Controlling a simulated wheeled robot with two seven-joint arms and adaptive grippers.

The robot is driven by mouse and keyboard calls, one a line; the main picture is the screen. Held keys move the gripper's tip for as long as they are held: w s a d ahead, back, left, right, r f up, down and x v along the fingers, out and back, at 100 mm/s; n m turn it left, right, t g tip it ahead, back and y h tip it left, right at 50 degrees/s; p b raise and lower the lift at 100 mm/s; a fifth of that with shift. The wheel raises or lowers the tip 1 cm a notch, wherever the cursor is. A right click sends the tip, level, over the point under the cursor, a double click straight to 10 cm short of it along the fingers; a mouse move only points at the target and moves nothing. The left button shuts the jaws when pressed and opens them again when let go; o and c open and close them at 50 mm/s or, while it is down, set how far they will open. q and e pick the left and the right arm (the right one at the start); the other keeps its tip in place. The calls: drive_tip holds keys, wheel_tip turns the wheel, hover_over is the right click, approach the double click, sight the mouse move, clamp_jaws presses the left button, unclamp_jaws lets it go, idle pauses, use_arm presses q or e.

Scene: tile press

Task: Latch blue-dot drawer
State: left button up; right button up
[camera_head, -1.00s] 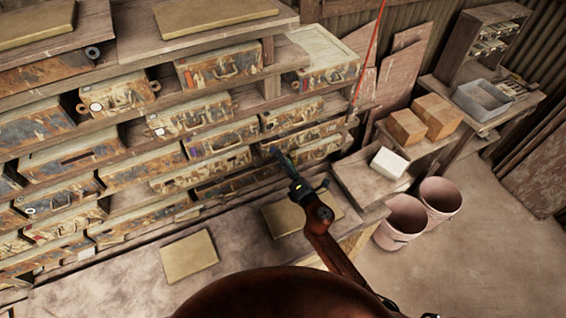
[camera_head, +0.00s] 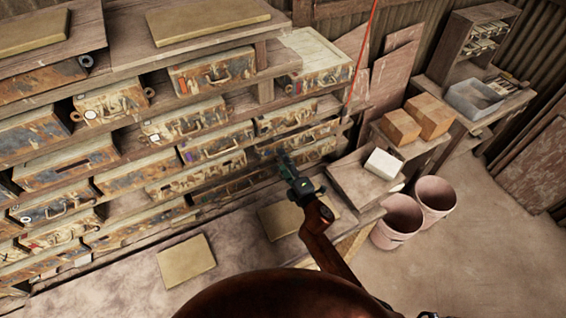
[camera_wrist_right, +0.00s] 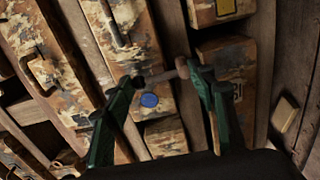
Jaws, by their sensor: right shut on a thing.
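The blue dot (camera_wrist_right: 149,100) sits on a worn, paint-flaked drawer front (camera_wrist_right: 142,48) in the right wrist view. In the head view my right gripper (camera_head: 287,160) is at the lower right part of the drawer rack. The gripper and the poor light there hide the dot and much of the held drawer in the head view. My left gripper is in neither view.
The drawer rack (camera_head: 115,55) holds several similar worn drawers, close around the gripper. Tan slabs (camera_head: 187,260) lie on the bench below. A white block (camera_head: 385,164) and two pink buckets (camera_head: 399,222) stand to the right. The floor at the right is clear.

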drive_tip(key=shift+s+f, duration=0.1)
drive_tip(key=shift+f, duration=0.3)
drive_tip(key=o, duration=0.9)
drive_tip(key=shift+o, duration=0.9)
drive_tip(key=shift+r, duration=0.15)
drive_tip(key=shift+d, duration=0.1)
drive_tip(key=v, duration=1.2)
